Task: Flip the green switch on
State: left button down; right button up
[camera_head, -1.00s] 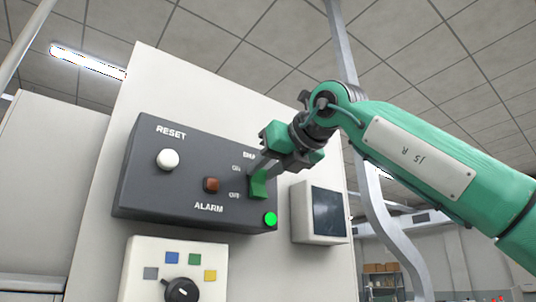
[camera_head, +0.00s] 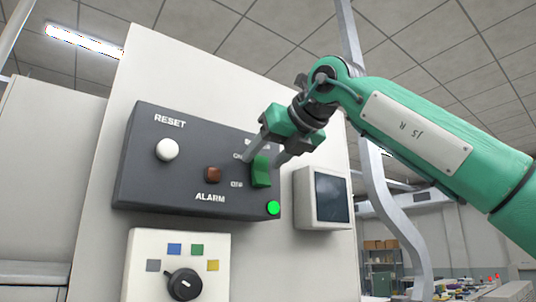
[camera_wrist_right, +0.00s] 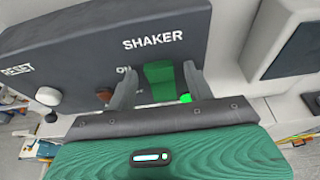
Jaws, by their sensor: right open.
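The green switch (camera_head: 261,173) is on the right side of a dark control box (camera_head: 140,185), beside the ON and OFF labels. I cannot tell for sure which way it is tipped. A round green lamp (camera_head: 273,208) below it is lit. My right gripper (camera_head: 264,158) is open and empty, with one finger on each side of the switch's upper part. In the right wrist view the switch (camera_wrist_right: 160,82) shows between the spread fingers (camera_wrist_right: 158,70), under the word SHAKER. Whether a finger touches it is unclear. My left gripper is not in view.
A white RESET button (camera_head: 167,150) and a red-brown ALARM switch (camera_head: 213,174) are on the same box, left of the green switch. A panel with a black knob (camera_head: 184,285) is below. A small screen unit (camera_head: 323,198) is to the right.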

jog(key=shift+s, duration=0.1)
jog(key=shift+s+d, duration=0.2)
jog(key=b+v, duration=0.4)
jog(key=v, duration=0.9)
jog(key=shift+b, duration=0.3)
